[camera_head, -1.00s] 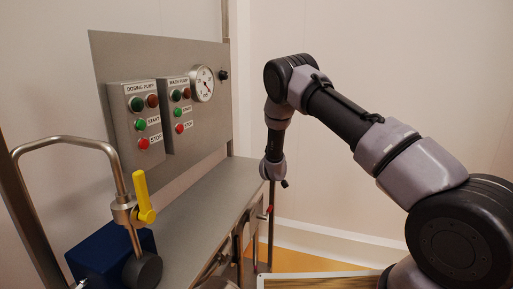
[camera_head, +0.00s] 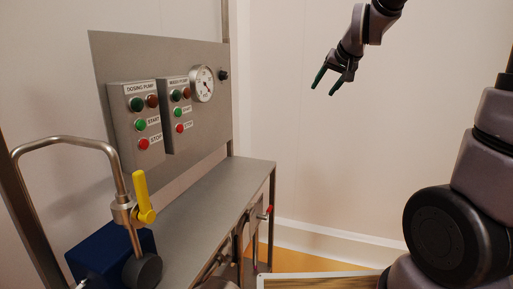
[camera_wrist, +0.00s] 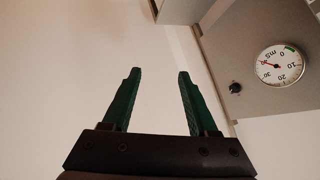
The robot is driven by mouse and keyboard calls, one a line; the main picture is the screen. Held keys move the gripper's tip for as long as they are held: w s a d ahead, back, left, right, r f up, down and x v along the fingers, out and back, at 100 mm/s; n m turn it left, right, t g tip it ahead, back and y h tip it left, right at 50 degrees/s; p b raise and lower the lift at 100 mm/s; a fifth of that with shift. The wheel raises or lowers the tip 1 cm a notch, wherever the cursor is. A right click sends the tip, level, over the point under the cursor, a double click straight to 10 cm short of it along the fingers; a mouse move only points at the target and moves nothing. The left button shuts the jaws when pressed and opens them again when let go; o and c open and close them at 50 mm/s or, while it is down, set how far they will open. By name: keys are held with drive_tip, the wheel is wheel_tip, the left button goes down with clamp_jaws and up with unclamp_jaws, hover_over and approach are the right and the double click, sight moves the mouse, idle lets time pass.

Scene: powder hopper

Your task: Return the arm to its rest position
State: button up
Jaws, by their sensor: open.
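My gripper (camera_head: 327,88) is at the upper right in the head view, raised in free air in front of the pale wall. Its two green fingers point down and to the left. In the wrist view the fingers (camera_wrist: 158,75) stand apart with only the wall behind them. The gripper is open and empty, touching nothing. My arm is folded up at the right side of the head view, and part of it runs out of the top of the picture.
The gauge (camera_wrist: 279,66) also shows in the wrist view. A steel bench (camera_head: 215,190), a pipe with a yellow-handled valve (camera_head: 142,195) and a blue block (camera_head: 95,258) stand left. The middle is clear.

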drive_tip(key=s+d+m+g, duration=0.1)
drive_tip(key=s+d, duration=0.1)
drive_tip(key=s, duration=1)
drive_tip(key=s+d, duration=0.2)
drive_tip(key=s, duration=1)
drive_tip(key=shift+s+r+m+g, duration=0.35)
drive_tip(key=shift+m+g, duration=0.05)
